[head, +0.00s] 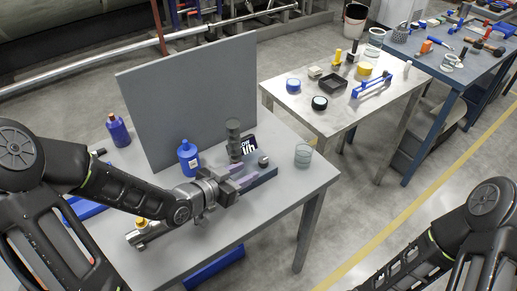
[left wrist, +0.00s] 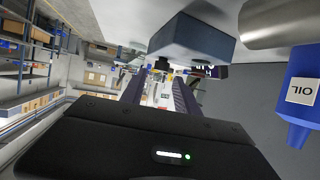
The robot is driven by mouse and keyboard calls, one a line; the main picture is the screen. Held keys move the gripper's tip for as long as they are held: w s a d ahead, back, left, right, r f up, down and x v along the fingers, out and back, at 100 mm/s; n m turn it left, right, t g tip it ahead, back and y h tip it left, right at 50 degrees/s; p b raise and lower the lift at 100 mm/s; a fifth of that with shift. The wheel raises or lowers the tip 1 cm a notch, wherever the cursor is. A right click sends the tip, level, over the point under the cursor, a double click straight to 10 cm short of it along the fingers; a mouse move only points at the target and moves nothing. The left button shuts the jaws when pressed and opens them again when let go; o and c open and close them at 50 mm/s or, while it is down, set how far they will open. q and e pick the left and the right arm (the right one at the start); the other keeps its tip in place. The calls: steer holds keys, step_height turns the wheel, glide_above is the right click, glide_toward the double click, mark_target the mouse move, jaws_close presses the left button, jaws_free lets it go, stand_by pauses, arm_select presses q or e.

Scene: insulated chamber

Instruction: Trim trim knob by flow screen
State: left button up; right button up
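The trim knob (head: 263,160) is a small dark round knob on top of a blue-grey block (head: 265,174) on the grey table. The flow screen (head: 249,144) is a small dark panel with white characters, tilted in the head view, behind the block. My left gripper (head: 243,177) is low over the table at the block's left side. In the left wrist view, its two fingers (left wrist: 159,88) are spread with a gap between them. The knob (left wrist: 161,64) shows there just beyond the fingertips, hanging from the upside-down block (left wrist: 194,38). My right gripper is out of view.
A blue oil bottle (head: 188,158), a dark ribbed cylinder (head: 234,140) and a glass jar (head: 303,155) stand near the block. A large grey panel (head: 190,95) rises behind. A second table (head: 335,115) with loose items is at the right.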

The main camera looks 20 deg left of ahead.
mark_target(260, 163)
arm_select(q)
steer(key=shift+w+a+r, duration=0.1)
steer(key=shift+w+a, duration=0.05)
steer(key=shift+w, duration=0.2)
steer(key=shift+x, duration=3.9)
jaws_close()
